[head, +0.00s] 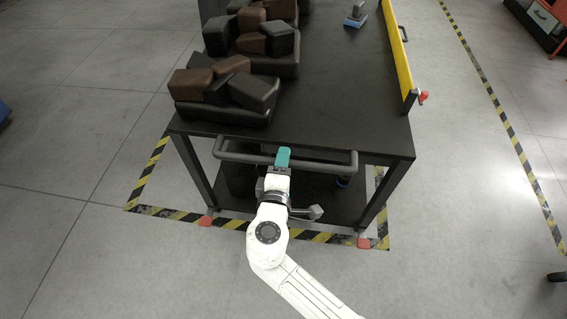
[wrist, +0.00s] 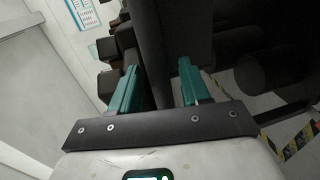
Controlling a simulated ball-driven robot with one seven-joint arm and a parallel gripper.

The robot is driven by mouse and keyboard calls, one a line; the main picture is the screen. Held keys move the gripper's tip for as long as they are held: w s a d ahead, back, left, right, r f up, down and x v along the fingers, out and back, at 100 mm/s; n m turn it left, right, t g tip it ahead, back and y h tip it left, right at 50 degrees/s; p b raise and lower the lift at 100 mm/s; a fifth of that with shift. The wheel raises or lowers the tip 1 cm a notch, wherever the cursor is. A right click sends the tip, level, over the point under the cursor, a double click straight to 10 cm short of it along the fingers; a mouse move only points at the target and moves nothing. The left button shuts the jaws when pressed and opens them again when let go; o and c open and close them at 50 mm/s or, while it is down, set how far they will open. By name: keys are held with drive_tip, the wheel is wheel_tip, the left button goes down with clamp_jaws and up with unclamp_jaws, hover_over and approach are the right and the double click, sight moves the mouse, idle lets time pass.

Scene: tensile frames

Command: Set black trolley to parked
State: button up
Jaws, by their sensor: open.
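The black trolley (head: 335,95) is a dark table-like cart with a lower shelf, and its near end faces me. A grey push handle (head: 235,156) runs across that end. My gripper (head: 283,158) is at the middle of the handle with teal fingers. In the wrist view my gripper (wrist: 158,88) is open, with a dark bar-like part (wrist: 150,50) between the fingers; whether they touch it I cannot tell.
Yellow-black floor tape (head: 145,185) outlines an area around the trolley's near end. Dark and brown blocks (head: 225,88) are piled on the trolley's left side. A yellow board (head: 398,50) stands along its right edge. Another striped line (head: 500,108) runs at right. Open floor lies left.

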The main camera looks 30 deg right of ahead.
drive_tip(key=shift+w+d+f, duration=0.1)
drive_tip(key=shift+w+d, duration=0.15)
drive_tip(key=shift+c, duration=0.2)
clamp_jaws()
idle(0.4)
